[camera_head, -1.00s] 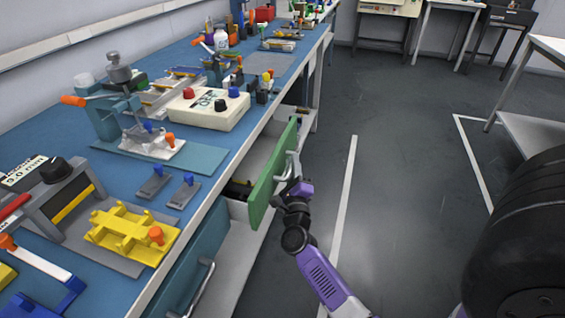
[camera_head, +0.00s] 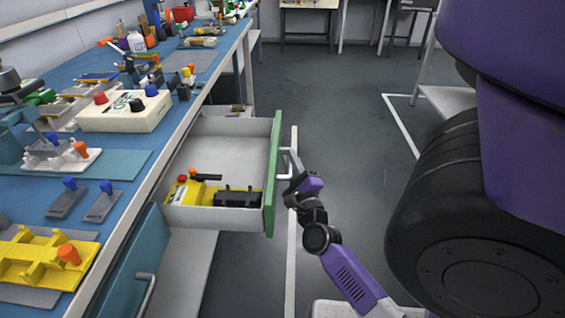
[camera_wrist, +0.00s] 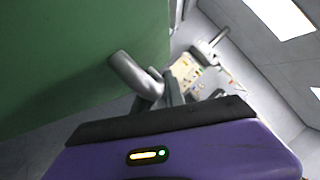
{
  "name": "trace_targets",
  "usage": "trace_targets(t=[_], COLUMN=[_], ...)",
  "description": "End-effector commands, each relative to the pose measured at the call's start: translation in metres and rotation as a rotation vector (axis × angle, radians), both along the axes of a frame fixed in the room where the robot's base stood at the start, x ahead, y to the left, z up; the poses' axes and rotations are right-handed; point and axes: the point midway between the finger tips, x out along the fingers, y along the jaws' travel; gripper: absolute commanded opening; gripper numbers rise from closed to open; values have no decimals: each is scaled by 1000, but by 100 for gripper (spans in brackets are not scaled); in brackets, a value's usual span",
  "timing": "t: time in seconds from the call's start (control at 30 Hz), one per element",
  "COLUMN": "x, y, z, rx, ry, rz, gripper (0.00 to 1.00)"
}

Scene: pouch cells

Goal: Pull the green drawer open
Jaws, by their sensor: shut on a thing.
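The green drawer (camera_head: 272,180) stands well out from under the blue-topped workbench, with its white inside showing. A yellow block (camera_head: 186,193) and a black part (camera_head: 238,197) lie in its near end. A pale metal bar handle (camera_head: 288,163) is on the green front. My gripper (camera_head: 293,185) is at the handle, on the right side of the front, and is shut on it. In the wrist view the green front (camera_wrist: 70,60) fills the left and the handle (camera_wrist: 130,75) runs to the dark fingers, which partly hide it.
A teal drawer (camera_head: 137,262) with its own handle is nearer on the bench. The bench top (camera_head: 150,140) holds fixtures, a white box (camera_head: 125,112) and a yellow fixture (camera_head: 40,258). Grey floor (camera_head: 340,110) is open to the right of the drawer.

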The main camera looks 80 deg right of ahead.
Motion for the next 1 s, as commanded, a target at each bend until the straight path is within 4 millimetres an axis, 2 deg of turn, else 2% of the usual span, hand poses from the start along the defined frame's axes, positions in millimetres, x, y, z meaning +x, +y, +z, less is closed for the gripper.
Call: trace_targets(t=[0.33, 0.37, 0.4, 0.77, 1.0], x=[0, 0, 0, -2, -14], y=[1, 1, 1, 3, 31], z=[-2, -2, -2, -1, -8], rx=[3, 3, 3, 2, 4], ry=[3, 3, 3, 2, 6], rz=[3, 2, 2, 1, 3], gripper=[0, 16, 23, 23, 23])
